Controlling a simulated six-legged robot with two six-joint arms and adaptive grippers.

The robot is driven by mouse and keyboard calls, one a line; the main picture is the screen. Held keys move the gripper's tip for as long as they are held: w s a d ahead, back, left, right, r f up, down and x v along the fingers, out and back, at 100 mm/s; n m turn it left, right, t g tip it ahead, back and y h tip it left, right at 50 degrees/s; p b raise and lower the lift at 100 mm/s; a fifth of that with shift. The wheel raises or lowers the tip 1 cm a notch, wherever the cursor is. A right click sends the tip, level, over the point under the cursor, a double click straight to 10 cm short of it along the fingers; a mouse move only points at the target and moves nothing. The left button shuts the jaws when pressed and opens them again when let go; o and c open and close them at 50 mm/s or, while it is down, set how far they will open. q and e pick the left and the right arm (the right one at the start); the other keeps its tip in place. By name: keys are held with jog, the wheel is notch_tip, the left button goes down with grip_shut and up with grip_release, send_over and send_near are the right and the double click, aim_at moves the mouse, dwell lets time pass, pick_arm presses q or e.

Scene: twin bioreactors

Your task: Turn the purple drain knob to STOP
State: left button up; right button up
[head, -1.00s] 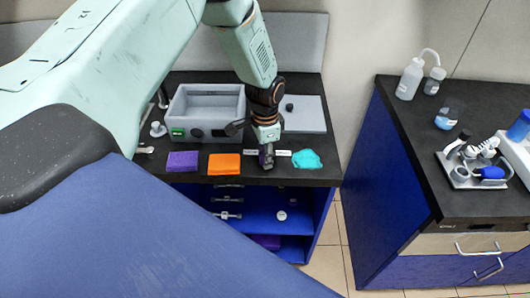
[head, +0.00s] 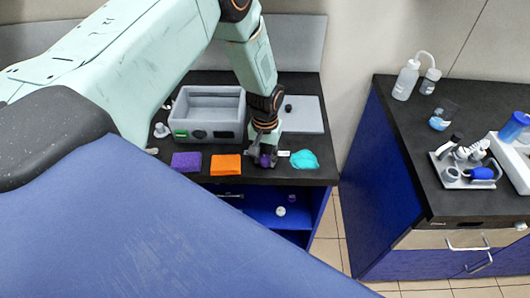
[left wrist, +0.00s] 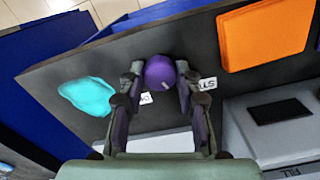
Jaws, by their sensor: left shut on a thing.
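The purple drain knob (head: 265,160) is near the front edge of the black bench, between the orange and teal cloths. In the left wrist view the knob (left wrist: 160,72) is round and sits between the two fingers. My left gripper (head: 263,155) comes down onto it from above. In the left wrist view my left gripper (left wrist: 158,85) is shut on the knob, one finger on each side. White labels with black letters lie on both sides of the knob; the right one (left wrist: 207,83) seems to read STO, partly covered. My right gripper is not in view.
A grey box with an open top (head: 208,105) stands behind. An orange cloth (head: 226,165), a purple cloth (head: 186,161) and a teal cloth (head: 304,159) lie along the front. A blue cabinet (head: 395,180) with bottles and a tool tray on top stands at right.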

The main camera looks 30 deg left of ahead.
aim_at(265, 158)
pick_arm(q)
jog(key=n, duration=0.1)
jog(key=n+p, duration=0.1)
jog(key=n, duration=0.3)
jog(key=shift+w+r+p, duration=0.25)
jog(key=shift+w+p, duration=0.1)
jog(key=shift+p, duration=0.05)
jog(key=shift+n, duration=0.3)
jog(key=o, duration=0.9)
jog(key=shift+o, duration=1.3)
jog(key=shift+s+f, duration=0.15)
jog(key=shift+s, duration=0.1)
notch_tip(265, 158, up, 12)
